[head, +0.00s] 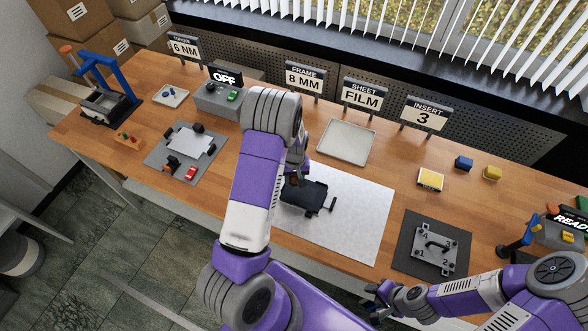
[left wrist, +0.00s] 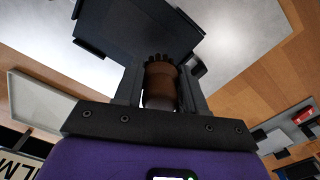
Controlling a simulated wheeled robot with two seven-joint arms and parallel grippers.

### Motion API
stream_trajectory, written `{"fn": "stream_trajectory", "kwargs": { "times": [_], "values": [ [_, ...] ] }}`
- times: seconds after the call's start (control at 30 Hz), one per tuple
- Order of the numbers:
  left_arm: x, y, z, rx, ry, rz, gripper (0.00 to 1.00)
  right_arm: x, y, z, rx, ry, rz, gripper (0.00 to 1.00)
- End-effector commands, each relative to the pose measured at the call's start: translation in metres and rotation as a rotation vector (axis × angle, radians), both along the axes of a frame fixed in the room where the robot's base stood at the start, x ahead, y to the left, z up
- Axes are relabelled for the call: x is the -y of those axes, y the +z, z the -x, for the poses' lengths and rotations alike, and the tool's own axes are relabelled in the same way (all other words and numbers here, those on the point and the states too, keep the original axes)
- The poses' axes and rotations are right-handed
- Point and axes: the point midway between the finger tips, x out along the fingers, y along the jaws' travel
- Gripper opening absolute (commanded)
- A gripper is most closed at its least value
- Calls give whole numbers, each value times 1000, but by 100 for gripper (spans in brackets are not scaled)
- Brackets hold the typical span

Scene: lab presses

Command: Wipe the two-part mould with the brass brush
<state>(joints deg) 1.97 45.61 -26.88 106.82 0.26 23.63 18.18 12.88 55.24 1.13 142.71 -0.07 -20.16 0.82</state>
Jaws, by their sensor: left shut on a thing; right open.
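The dark two-part mould (head: 305,197) lies on the white mat (head: 355,215) in the middle of the table, with a handle out to its right. I cannot tell whether its halves are open. My left gripper (head: 296,174) is right at its upper edge, partly hidden by my arm. In the left wrist view, my left gripper (left wrist: 160,95) is shut on the brass brush (left wrist: 160,84), a brown handle with dark bristles towards the dark mould (left wrist: 140,28). I cannot tell whether the bristles touch it. My right gripper (head: 376,299) is open and empty near the table's front edge.
A grey plate with numbered posts (head: 434,244) lies on a dark mat at the right. An empty pale tray (head: 346,142) stands behind the white mat. A grey fixture (head: 186,152) and a blue press (head: 108,85) are at the left. Signs line the back.

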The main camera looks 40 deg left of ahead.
Motion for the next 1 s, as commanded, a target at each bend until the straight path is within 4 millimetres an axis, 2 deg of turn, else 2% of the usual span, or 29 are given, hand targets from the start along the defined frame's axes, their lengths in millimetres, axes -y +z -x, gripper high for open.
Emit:
{"fn": "stream_trajectory", "kwargs": {
  "times": [0.1,0.4,1.0],
  "values": [
    [0,14,0,0,-1,0,12,0,10,0,0,0,0,42],
    [0,37,0,0,0,0,12,0,26,0,0,0,0,42],
    [0,37,0,0,0,0,12,0,26,0,0,0,0,42]
  ]
}}
